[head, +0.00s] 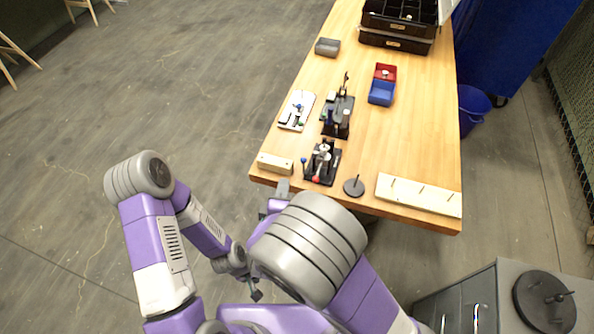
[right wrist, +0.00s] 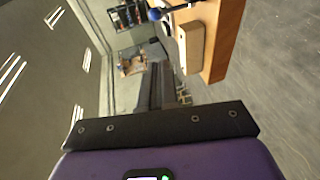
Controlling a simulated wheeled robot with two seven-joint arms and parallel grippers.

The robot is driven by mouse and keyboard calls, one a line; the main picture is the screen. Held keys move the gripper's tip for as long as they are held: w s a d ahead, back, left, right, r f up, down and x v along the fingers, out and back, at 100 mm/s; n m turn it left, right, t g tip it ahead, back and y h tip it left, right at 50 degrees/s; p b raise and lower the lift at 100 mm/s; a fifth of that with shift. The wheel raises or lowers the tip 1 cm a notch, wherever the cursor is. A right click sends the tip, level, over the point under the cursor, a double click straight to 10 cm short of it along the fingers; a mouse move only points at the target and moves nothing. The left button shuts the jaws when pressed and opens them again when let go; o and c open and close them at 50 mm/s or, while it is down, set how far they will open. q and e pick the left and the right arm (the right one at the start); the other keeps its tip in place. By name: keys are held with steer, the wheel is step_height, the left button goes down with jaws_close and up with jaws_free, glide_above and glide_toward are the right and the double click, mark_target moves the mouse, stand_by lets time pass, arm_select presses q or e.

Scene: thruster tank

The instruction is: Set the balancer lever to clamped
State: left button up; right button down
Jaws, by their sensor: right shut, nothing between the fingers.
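A small black-based fixture (head: 323,165) with metal parts and a red knob stands near the front edge of the table. A thin lever with a blue ball knob (head: 304,160) sticks out at its left; a blue ball on a dark rod (right wrist: 155,14) also shows at the top of the right wrist view. I cannot tell the lever's setting. My right gripper (head: 283,187) is shut and empty, at the table's front edge, just below the beige block and apart from the lever. My left gripper (head: 256,294) hangs low in front of my body, small and dark; its jaws are unclear.
A beige block (head: 275,164) lies left of the fixture. A second black fixture (head: 338,115), a white plate (head: 297,110), a dark disc with a peg (head: 353,187) and a pegged board (head: 419,195) are nearby. Red (head: 385,72) and blue (head: 381,93) bins stand farther back.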

steer(key=w+d+b, duration=0.1)
steer(key=w, duration=0.1)
steer(key=w+d+f+b, duration=0.1)
steer(key=w, duration=0.2)
steer(key=w+d+f+b, duration=0.1)
steer(key=w, duration=0.1)
steer(key=shift+w+d, duration=0.25)
steer(key=shift+d, duration=0.05)
